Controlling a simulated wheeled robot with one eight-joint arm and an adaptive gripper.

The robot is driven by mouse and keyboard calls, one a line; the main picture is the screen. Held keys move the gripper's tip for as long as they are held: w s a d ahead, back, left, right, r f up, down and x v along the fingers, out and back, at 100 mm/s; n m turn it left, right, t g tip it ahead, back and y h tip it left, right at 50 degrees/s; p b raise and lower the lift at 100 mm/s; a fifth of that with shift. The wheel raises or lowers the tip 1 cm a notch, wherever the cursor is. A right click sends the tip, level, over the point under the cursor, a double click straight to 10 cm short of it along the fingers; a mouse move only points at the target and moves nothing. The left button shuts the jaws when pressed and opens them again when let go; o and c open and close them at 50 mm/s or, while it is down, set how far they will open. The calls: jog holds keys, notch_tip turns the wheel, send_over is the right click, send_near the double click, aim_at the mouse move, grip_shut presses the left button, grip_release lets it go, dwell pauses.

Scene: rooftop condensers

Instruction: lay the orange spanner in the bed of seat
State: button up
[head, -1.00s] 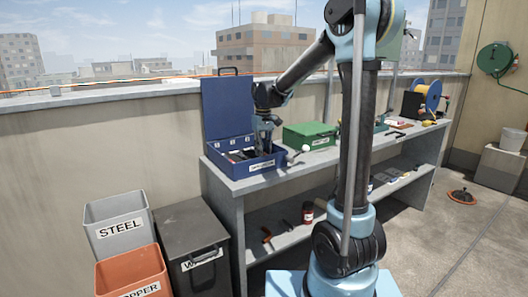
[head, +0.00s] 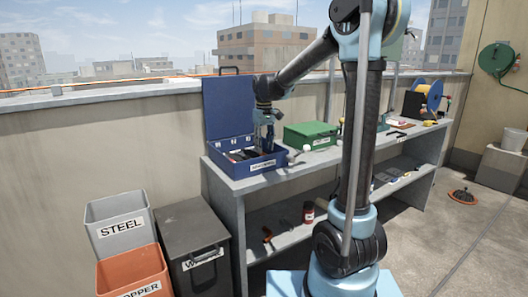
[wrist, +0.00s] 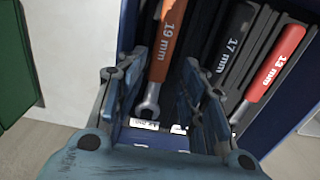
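The orange spanner (wrist: 168,40), marked 19 mm, lies in the blue case (head: 228,165), with its grey open jaw toward the bottom of the wrist view. My gripper (wrist: 163,65) is open, its two fingers apart on either side of the spanner, the left finger closer to it. I cannot tell whether the spanner lies fully flat. A dark 17 mm spanner (wrist: 232,50) and a red 13 mm spanner (wrist: 277,65) lie to the right in their own beds. White labels at the near edge are partly hidden by my fingers. In the head view my gripper (head: 265,142) is over the case.
The case stands open on a grey workbench (head: 300,163), its lid (head: 228,105) upright behind. A green box (head: 310,134) is to its right. Bins for steel (head: 120,230) and copper (head: 133,272), plus a dark bin (head: 195,250), stand left of the bench.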

aim_at(264, 153)
notch_tip(264, 153, up, 9)
jog(key=s+d+f+m, duration=0.2)
jog(key=s+d, duration=0.6)
jog(key=d, duration=0.1)
jog(key=s+d+f+m, duration=0.1)
jog(key=s+d+f, duration=0.3)
jog(key=s+f, duration=0.2)
jog(key=s+d+f+m+t, duration=0.1)
jog(key=s+d+f+m, duration=0.1)
jog(key=s+d+f, duration=0.2)
jog(key=s+d+f+m+t, duration=0.1)
jog(key=s+d+f, duration=0.3)
jog(key=s+f, duration=0.5)
jog(key=s, duration=0.5)
jog(key=shift+d+f+m, duration=0.3)
jog(key=shift+d, duration=0.05)
